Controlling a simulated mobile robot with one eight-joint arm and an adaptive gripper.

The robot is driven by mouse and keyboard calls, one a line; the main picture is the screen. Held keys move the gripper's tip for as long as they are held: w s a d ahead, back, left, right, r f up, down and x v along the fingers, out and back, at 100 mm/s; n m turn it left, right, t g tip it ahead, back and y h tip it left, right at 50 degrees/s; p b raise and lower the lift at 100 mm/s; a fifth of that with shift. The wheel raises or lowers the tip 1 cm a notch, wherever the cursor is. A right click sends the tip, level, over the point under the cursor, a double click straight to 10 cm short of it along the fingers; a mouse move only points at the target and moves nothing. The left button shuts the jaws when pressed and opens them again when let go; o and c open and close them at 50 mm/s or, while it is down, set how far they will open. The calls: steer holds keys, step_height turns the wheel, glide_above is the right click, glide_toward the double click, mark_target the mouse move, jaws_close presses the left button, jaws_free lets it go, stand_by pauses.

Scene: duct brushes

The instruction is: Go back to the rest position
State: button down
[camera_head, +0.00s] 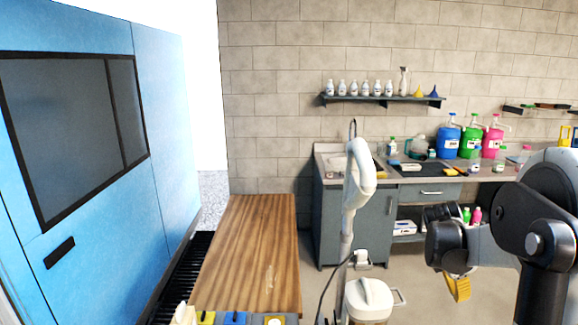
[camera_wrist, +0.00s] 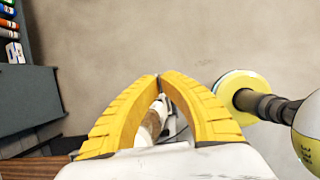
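My gripper (camera_head: 458,289) shows in the head view at the lower right, with yellow fingers pointing down below the dark wrist. In the wrist view its two yellow fingers (camera_wrist: 160,78) curve together and their tips meet. I see nothing gripped between them. A white tubular part shows through the gap, beyond the fingers. In the head view my gripper hangs in free space over the floor, in front of the counter and apart from it.
A wooden table (camera_head: 250,245) stands left of centre, with yellow and blue items at its near edge. A white upright pole (camera_head: 350,200) and a white-lidded container (camera_head: 370,298) stand near the middle. The grey counter (camera_head: 355,225) is behind; a blue cabinet (camera_head: 160,110) is left.

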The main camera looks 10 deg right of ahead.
steer(key=w+a+r+m+t+y+b, duration=0.1)
steer(key=a+r+m+t+b, duration=0.15)
steer(key=a, duration=0.65)
steer(key=w+a+r+m+t+b, duration=0.1)
steer(key=a+m, duration=0.2)
steer(key=a, duration=0.7)
steer(key=s+a+f+m+t+y+b, duration=0.1)
steer(key=s+a+m, duration=0.3)
steer(key=a, duration=0.5)
steer(key=s+a+f+m+t+y+b, duration=0.2)
steer(key=s+a+m, duration=0.3)
steer(key=a, duration=0.4)
steer(key=shift+s+a+f+t+y+b, duration=0.2)
steer(key=shift+a+f+t+y+b, duration=0.1)
steer(key=shift+a+t+y+b, duration=0.2)
steer(key=shift+d, duration=0.1)
